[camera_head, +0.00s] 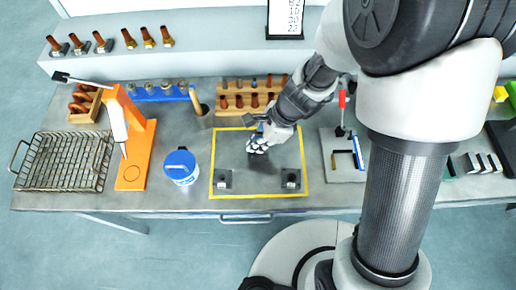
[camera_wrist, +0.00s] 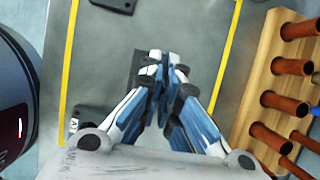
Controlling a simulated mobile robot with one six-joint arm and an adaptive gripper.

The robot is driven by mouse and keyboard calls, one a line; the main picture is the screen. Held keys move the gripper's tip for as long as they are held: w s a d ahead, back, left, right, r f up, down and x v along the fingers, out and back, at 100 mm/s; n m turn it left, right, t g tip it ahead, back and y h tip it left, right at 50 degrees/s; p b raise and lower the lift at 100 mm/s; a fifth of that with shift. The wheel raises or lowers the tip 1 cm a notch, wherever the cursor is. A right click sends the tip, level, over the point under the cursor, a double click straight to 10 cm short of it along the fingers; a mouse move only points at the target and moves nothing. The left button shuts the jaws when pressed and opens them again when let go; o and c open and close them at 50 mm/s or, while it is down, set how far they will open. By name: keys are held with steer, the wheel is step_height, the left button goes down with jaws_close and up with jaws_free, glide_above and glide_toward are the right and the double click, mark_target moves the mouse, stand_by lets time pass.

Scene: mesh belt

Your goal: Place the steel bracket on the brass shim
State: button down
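My gripper (camera_head: 258,148) is over the yellow-outlined area of the bench. In the wrist view its blue-and-grey fingers (camera_wrist: 164,62) come together at the tips, with no clear gap. I cannot make out anything held between them. A dark grey rectangular patch (camera_wrist: 139,66) shows just behind the fingers; I cannot tell whether it is a plate, the bracket or a shadow. Two small dark pieces with grey blocks stand in the area, one at left (camera_head: 223,180) and one at right (camera_head: 290,180). I cannot identify the steel bracket or a brass-coloured shim.
A yellow border (camera_head: 259,196) frames the area. A blue-lidded tub (camera_head: 181,168), an orange stand (camera_head: 137,148) and a wire basket (camera_head: 62,162) are at left. A wooden rack (camera_head: 247,101) stands behind, and a grey fixture (camera_head: 343,160) at right.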

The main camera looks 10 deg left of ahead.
steer(key=shift+f+b, duration=0.45)
steer(key=shift+f, duration=0.9)
steer(key=shift+f, duration=0.15)
steer(key=c, duration=1.8)
jaws_free()
steer(key=p+v, duration=0.5)
steer(key=v, duration=0.7)
steer(key=shift+r, duration=0.2)
